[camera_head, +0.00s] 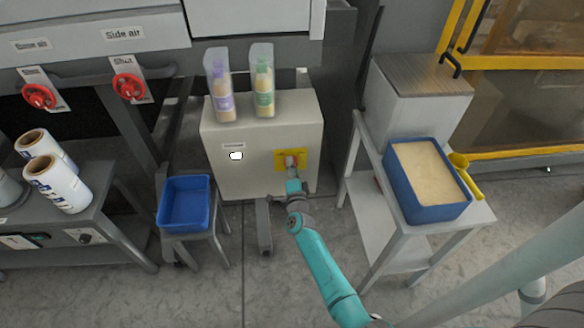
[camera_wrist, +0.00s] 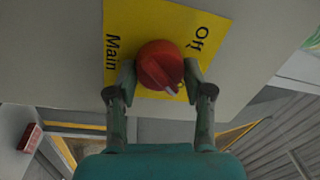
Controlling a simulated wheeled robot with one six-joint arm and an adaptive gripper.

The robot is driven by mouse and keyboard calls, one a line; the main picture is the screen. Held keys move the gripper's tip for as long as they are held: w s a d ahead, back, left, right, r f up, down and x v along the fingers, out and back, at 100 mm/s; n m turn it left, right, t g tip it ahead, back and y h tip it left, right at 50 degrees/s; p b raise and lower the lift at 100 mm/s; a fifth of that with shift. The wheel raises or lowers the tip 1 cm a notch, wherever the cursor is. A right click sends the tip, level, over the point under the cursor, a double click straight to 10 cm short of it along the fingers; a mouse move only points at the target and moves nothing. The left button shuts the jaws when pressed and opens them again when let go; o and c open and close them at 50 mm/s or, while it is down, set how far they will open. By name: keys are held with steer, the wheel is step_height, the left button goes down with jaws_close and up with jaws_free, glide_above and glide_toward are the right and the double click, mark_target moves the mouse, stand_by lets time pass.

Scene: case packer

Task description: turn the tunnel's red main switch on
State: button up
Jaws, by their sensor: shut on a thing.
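The red main switch (camera_wrist: 158,62) is a round knob on a yellow plate (camera_wrist: 120,28) marked "Main" and "Off". A pale grey mark on the knob points to the lower right in the wrist view. My gripper (camera_wrist: 159,74) has one finger on each side of the knob and is shut on it. In the head view the yellow plate (camera_head: 281,154) is on the front of a pale cabinet (camera_head: 250,182), and my gripper (camera_head: 291,164) covers most of the knob there. Any "On" marking is hidden.
Two bottles in clear holders (camera_head: 222,100) stand on the cabinet. A blue bin (camera_head: 187,208) on a stool is to the left. A blue tub (camera_head: 406,185) on a white stand is to the right. Red valve wheels (camera_head: 128,86) are at upper left. Some floor between is clear.

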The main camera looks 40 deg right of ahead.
steer(key=shift+m, duration=0.7)
steer(key=o, duration=1.2)
steer(key=v, duration=1.2)
steer(key=shift+s, duration=0.1)
